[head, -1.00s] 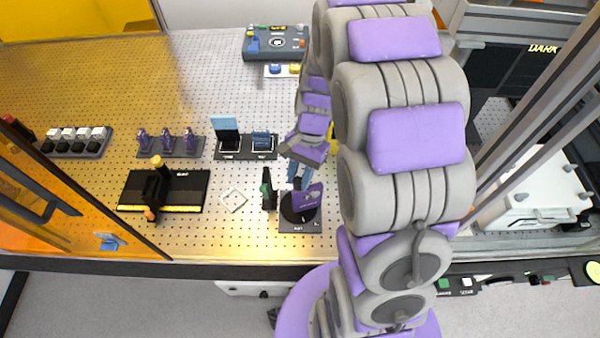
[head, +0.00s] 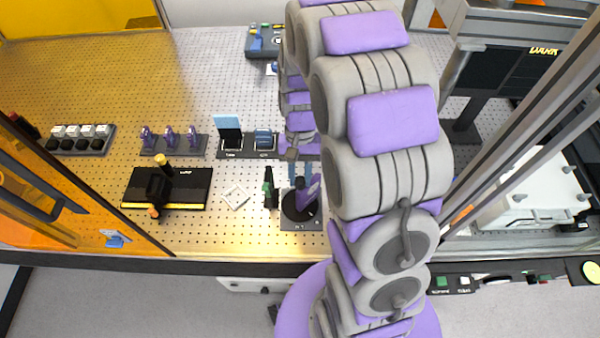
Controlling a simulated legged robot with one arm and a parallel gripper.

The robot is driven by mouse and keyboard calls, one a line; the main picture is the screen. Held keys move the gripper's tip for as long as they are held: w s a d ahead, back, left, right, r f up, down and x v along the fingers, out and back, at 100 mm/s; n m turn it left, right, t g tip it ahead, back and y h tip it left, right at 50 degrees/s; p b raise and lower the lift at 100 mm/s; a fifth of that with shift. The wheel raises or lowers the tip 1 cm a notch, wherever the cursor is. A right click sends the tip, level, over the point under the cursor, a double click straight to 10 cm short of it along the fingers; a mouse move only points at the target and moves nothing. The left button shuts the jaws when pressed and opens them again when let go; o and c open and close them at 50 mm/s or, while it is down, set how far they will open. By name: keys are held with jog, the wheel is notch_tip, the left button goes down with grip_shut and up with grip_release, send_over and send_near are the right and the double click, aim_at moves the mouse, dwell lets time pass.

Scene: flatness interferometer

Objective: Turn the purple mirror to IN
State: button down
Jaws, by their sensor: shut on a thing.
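The purple mirror (head: 311,189) stands on a black round turntable (head: 294,212) on a grey plate, near the front edge of the perforated table. It shows narrow and nearly edge-on, leaning up to the right in the picture. My gripper (head: 303,178) reaches down from behind and is shut on the purple mirror. The fingertips and the exact grip are small and partly hidden. The small white marks on the front of the plate are too small to read surely.
A green and black upright part (head: 269,188) stands close to the left of the turntable. A small white square frame (head: 235,196) and a black box (head: 190,190) lie further left. Holders with blue plates (head: 229,131) stand behind. My arm covers the area to the right.

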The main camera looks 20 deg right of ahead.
jog(key=shift+w, duration=0.1)
jog(key=c, duration=0.8)
grip_release()
jog(key=shift+c, duration=0.2)
jog(key=p+v, duration=0.1)
jog(key=v, duration=1.6)
jog(key=shift+a+r, duration=0.15)
jog(key=s+a+f+n+b, duration=0.1)
jog(key=s+f+b, duration=0.1)
jog(key=s, duration=0.7)
jog(key=s+a+f+n+t+h+b, duration=0.1)
jog(key=s+a+f+n+b, duration=0.1)
jog(key=s, duration=0.7)
jog(key=s+a+f+n+t+b, duration=0.1)
jog(key=s+f+b, duration=0.1)
jog(key=s, duration=0.7)
jog(key=shift+a+f+h, duration=0.35)
jog(key=shift+f+h, duration=0.05)
jog(key=shift+f, duration=0.45)
